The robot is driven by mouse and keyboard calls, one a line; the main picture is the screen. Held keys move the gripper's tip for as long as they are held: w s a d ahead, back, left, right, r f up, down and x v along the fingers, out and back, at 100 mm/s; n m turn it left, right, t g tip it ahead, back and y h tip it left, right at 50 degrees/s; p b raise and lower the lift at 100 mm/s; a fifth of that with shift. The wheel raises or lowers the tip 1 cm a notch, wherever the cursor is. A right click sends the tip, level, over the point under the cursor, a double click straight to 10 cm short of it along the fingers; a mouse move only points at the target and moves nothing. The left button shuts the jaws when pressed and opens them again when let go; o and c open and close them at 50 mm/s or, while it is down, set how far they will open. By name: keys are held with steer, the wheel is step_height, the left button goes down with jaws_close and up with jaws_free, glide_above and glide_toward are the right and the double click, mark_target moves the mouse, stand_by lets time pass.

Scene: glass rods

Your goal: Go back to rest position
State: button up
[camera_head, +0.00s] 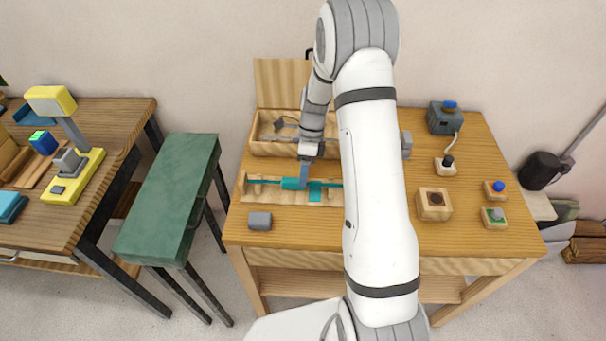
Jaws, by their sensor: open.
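My gripper (305,178) is at the end of my white and grey arm, low over the middle of the wooden table (375,226). It is open. Its fingertips are right by a teal piece (293,184) that sits along a teal rod (265,181) on a wooden holder (260,195). A second, flat teal piece (316,190) is just right of the gripper. I cannot tell whether the fingers touch the teal piece. My arm hides the right end of the holder.
Behind the holder stands an open wooden box (266,146) with its lid raised. A grey block (260,221) lies in front. A green bench (170,195) stands left.

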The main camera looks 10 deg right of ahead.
steer(key=b+v, duration=0.1)
steer(key=v, duration=0.6)
